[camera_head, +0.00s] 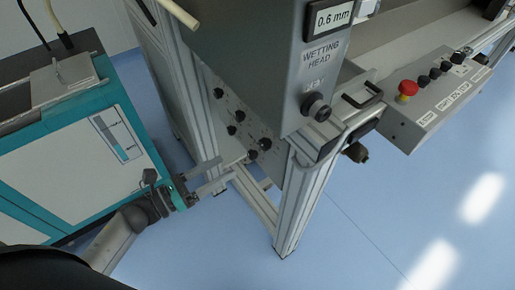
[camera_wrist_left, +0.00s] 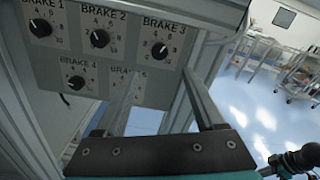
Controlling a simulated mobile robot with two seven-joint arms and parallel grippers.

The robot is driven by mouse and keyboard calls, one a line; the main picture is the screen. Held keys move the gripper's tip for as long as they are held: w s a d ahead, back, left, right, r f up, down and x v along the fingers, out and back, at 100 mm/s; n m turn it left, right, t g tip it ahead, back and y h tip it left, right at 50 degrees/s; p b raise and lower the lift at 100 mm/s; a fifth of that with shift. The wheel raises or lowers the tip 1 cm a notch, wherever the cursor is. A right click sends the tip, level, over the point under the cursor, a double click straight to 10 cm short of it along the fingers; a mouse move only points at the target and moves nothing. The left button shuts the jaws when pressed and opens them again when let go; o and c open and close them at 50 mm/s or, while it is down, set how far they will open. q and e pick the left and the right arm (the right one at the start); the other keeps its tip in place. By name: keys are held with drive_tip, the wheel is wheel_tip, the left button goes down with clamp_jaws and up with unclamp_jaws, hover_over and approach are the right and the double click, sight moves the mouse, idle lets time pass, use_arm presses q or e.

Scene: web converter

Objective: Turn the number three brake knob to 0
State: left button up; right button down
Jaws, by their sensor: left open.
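The number three brake knob (camera_wrist_left: 158,50) is a round black knob under the label BRAKE 3, at the right end of the panel's top row. It also shows in the head view (camera_head: 265,144). Its pointer setting is too small to read surely. My left gripper (camera_head: 222,171) is open and empty, in front of and apart from the panel, to the left of the knob in the head view. In the left wrist view its two fingers (camera_wrist_left: 162,78) point up at the panel, with the knob above the gap. The left finger partly hides the brake 5 area. My right gripper is out of view.
The brake 1 (camera_wrist_left: 40,27), brake 2 (camera_wrist_left: 99,38) and brake 4 (camera_wrist_left: 76,83) knobs sit close by on the grey panel. A metal frame post (camera_head: 302,205) stands right of the panel. A teal and white cabinet (camera_head: 75,165) stands left.

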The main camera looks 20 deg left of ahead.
sight(262, 146)
use_arm(q)
drive_tip(key=x, duration=1)
drive_tip(key=shift+b, duration=0.35)
drive_tip(key=shift+w+d, duration=0.4)
drive_tip(key=shift+w, duration=0.05)
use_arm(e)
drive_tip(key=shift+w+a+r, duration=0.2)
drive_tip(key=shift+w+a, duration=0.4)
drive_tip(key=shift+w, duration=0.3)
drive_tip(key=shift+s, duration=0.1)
use_arm(q)
drive_tip(key=shift+c, duration=0.3)
drive_tip(key=c, duration=0.9)
clamp_jaws()
